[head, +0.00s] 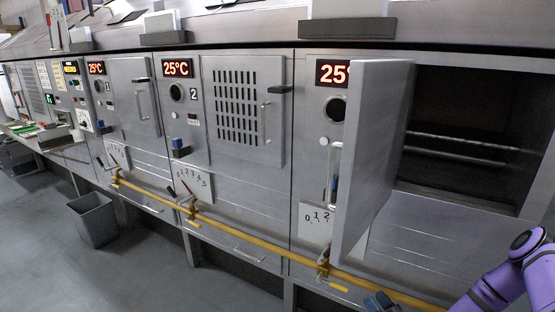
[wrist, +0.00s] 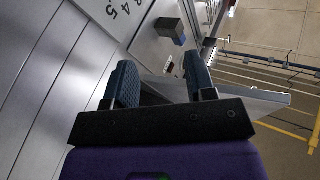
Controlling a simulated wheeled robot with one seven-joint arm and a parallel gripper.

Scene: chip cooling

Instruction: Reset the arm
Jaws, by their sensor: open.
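My gripper (wrist: 158,64) is open in the wrist view, with its two dark blue padded fingers apart and nothing between them. In the head view a bit of blue-grey finger (head: 383,302) shows at the bottom edge, low in front of the right-hand machine. My purple arm is at the bottom right corner of that view; much of it is cut off by the frame.
The right-hand machine's door (head: 375,155) stands open, with its dark chamber (head: 475,130) and a rail visible inside. A yellow bar (head: 240,226) runs along the machine fronts. A grey bin (head: 97,220) stands on the floor at left, with open floor beside it.

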